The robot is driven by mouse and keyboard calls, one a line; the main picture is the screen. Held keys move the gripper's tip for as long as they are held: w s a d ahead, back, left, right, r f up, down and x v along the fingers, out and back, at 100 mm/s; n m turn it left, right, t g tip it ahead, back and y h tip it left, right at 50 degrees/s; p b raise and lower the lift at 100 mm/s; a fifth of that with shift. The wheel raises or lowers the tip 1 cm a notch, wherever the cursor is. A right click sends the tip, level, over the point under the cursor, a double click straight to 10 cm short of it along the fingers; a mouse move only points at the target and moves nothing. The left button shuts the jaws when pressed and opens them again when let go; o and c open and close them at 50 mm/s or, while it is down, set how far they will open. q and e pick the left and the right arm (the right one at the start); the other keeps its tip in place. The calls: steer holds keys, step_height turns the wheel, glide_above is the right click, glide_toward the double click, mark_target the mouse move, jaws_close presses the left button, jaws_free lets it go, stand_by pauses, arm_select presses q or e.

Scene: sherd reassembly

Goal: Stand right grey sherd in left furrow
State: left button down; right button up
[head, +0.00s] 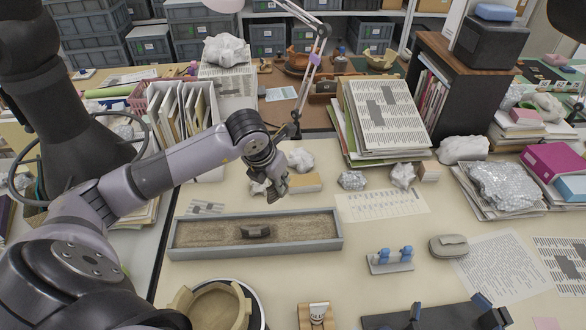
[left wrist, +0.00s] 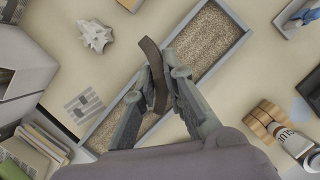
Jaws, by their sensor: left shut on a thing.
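My left gripper (head: 276,194) hangs above the back edge of a long grey sand tray (head: 180,249), fingers pointing down. In the left wrist view, my left gripper (left wrist: 160,80) is shut on a curved brown-grey sherd (left wrist: 151,52), with the tray (left wrist: 240,42) behind it. The held sherd is hard to make out in the head view. A dark grey sherd (head: 255,231) sits in the sand near the tray's middle; my gripper seems to hide that spot in the left wrist view. I cannot make out the furrows. My right gripper is not in view.
A clay ring vessel (head: 212,305) stands in front of the tray. A glue tube on a wooden block (head: 318,314) and a stand with blue clamps (head: 390,260) are to the right. Crumpled paper (head: 300,159) and a tan block (head: 305,182) lie behind.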

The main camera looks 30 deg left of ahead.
arm_select(q)
steer(key=s+a+f+n+g+y+p, duration=0.2)
steer(key=s+a+f+n+g+p, duration=0.15)
steer(key=s+a+n, duration=0.7)
steer(key=s+a+f+n+g+y+p, duration=0.2)
steer(key=s+a+n+g+p, duration=0.3)
steer(key=n, duration=1)
steer(key=shift+t, duration=0.65)
steer(key=shift+w+a+f+b, duration=0.1)
steer(key=shift+w+f+b, duration=0.1)
steer(key=shift+f+b, duration=1.3)
steer(key=shift+w+a+f+b, duration=0.1)
steer(key=shift+w+f+b, duration=0.05)
steer(key=shift+f+b, duration=1.25)
steer(key=shift+w+f+b, duration=0.2)
steer(key=shift+f+b, duration=1.05)
steer(key=shift+f, duration=0.45)
steer(key=shift+f, duration=0.15)
steer(key=c, duration=1.6)
jaws_free()
steer(key=v, duration=1.2)
steer(key=shift+a, duration=0.2)
